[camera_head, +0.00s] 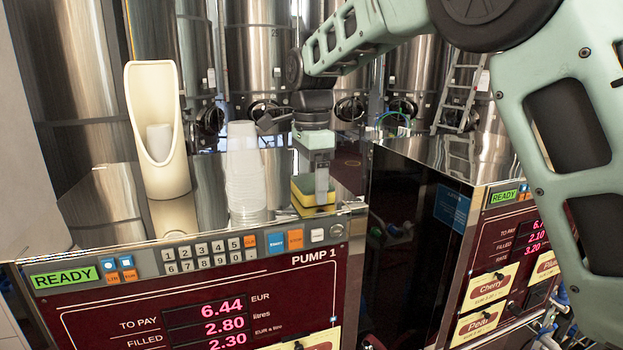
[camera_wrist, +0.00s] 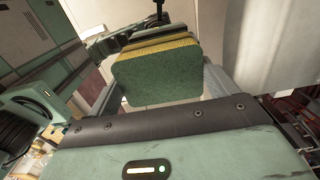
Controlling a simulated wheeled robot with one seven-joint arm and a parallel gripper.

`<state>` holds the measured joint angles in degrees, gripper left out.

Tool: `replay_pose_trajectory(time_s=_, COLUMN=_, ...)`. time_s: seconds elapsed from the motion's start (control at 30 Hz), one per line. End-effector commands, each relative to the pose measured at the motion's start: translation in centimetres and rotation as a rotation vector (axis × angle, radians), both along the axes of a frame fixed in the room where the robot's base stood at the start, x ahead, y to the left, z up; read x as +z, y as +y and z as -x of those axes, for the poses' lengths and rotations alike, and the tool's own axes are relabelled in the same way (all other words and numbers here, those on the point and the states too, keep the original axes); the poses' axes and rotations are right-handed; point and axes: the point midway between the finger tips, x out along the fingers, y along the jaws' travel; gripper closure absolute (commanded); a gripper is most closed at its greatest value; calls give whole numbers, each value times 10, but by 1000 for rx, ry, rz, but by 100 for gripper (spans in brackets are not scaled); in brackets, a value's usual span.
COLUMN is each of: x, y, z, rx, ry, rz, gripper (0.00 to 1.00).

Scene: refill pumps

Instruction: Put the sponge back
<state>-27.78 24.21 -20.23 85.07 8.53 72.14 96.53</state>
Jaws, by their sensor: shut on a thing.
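The sponge (camera_head: 302,196), green above and yellow below, is at the right front corner of the steel top of Pump 1 (camera_head: 130,206). My gripper (camera_head: 320,190) points down and is shut on it. In the wrist view the sponge (camera_wrist: 155,80) shows a green face between the two fingers, with yellow and dark layers at its far edge. I cannot tell whether some of those layers are a reflection. The sponge's underside is at or very near the steel top; I cannot tell if it touches.
A stack of clear cups (camera_head: 245,180) stands just left of the sponge. A second pump (camera_head: 500,240) is at the right, across a gap. Steel tanks (camera_head: 262,60) and a ladder (camera_head: 460,92) are behind.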

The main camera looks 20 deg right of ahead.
Motion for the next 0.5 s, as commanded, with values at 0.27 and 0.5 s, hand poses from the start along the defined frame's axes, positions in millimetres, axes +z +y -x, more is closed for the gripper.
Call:
replay_pose_trajectory(time_s=0.27, x=-1, y=0, z=0, rx=0, ry=1, rz=0, gripper=0)
replay_pose_trajectory(time_s=0.5, x=14, y=0, z=-1, rx=0, ry=-3, rz=-1, gripper=0)
